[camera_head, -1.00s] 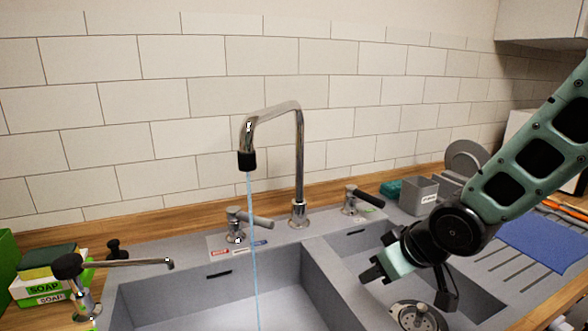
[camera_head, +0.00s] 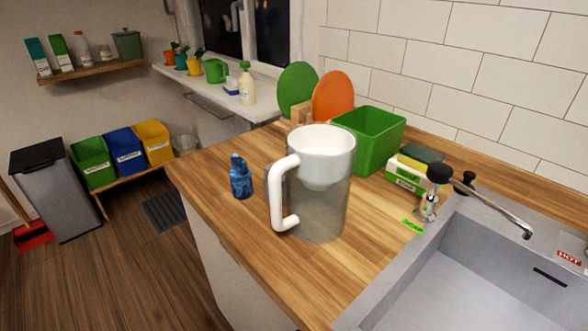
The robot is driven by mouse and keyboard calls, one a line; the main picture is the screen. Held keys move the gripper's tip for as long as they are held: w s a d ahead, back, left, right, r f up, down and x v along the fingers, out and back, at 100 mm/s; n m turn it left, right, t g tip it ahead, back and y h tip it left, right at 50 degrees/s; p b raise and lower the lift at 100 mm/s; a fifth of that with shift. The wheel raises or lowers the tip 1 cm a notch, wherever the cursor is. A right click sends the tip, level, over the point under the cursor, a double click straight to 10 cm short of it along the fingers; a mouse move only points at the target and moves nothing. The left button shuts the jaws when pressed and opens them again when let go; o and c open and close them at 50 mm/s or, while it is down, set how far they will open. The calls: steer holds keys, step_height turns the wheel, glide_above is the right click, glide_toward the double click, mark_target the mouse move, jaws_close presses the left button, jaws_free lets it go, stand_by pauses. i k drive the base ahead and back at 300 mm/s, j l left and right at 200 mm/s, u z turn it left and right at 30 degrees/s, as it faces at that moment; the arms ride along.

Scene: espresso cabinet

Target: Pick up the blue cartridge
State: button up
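A small blue mottled object (camera_head: 241,178), which looks like the blue cartridge, stands upright on the wooden counter (camera_head: 215,205) near its left end. It is apart from the large grey pitcher (camera_head: 320,205) with a white rim and handle, which stands to its right. The pitcher's handle faces the blue object. My gripper and arm are not in this view.
A green bin (camera_head: 370,140), soap boxes with a sponge (camera_head: 408,172) and a small tap (camera_head: 430,195) stand right of the pitcher. The sink (camera_head: 470,260) is at lower right. Green (camera_head: 297,88) and orange (camera_head: 333,95) boards stand behind. Bare counter surrounds the blue object.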

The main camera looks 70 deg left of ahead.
mark_target(241, 184)
steer(key=k+j, duration=0.15)
steer(key=j, duration=0.35)
steer(key=k+j, duration=0.15)
steer(key=j, duration=0.35)
steer(key=k+j+u, duration=0.1)
steer(key=j, duration=0.4)
steer(key=k+j, duration=0.15)
steer(key=j, duration=0.35)
steer(key=k+j+u, duration=0.1)
steer(key=j, duration=0.4)
steer(key=k+j, duration=0.1)
steer(key=j, duration=0.4)
